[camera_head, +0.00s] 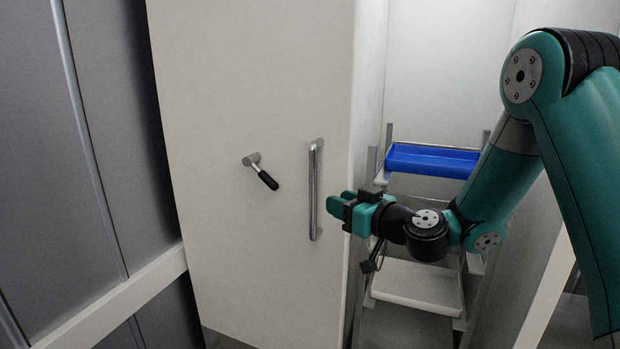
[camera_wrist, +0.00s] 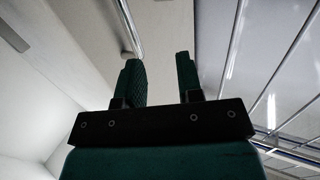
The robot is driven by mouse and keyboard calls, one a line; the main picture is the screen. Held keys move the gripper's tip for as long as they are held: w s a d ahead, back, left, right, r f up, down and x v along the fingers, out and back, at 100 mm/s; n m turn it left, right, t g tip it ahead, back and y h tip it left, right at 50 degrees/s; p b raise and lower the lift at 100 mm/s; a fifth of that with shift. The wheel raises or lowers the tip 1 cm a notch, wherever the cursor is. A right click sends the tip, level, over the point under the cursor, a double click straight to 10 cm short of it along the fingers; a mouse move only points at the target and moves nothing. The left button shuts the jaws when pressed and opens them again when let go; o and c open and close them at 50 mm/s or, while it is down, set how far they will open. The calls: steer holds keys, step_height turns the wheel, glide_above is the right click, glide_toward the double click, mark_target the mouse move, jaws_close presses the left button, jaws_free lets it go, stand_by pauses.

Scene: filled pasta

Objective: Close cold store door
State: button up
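The cold store door (camera_head: 250,100) is a tall white panel that stands open in the head view, with the store's interior showing to its right. A vertical metal bar handle (camera_head: 313,190) is on its face near the right edge. A latch lever with a black grip (camera_head: 266,179) is to the left of the bar. My gripper (camera_head: 338,206) is just right of the bar handle, near the door's edge. In the wrist view, my gripper (camera_wrist: 160,75) has its fingers apart with nothing between them. Part of the bar handle (camera_wrist: 132,35) shows beyond the left finger.
Inside the store, a blue tray (camera_head: 432,160) sits on a metal rack, with a pale tray (camera_head: 417,286) lower down. Grey wall panels (camera_head: 75,150) with a pale rail (camera_head: 110,305) are left of the door. My arm fills the right side.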

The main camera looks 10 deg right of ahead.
mark_target(316, 181)
steer(key=shift+m+t+h, duration=0.6)
steer(key=shift+h, duration=0.3)
steer(key=d+p+x, duration=0.1)
steer(key=p+x, duration=0.3)
steer(key=x, duration=0.1)
steer(key=w+d+p+x, duration=0.1)
steer(key=p+x, duration=0.3)
steer(key=x, duration=0.2)
steer(key=d+p+x, duration=0.1)
steer(key=p+x, duration=0.2)
steer(key=x, duration=0.2)
steer(key=shift+w+d+f+p, duration=0.2)
steer(key=shift+w+f+p, duration=0.2)
steer(key=shift+w+a+f, duration=0.1)
steer(key=shift+w+a, duration=0.05)
steer(key=shift+w, duration=0.35)
jaws_close()
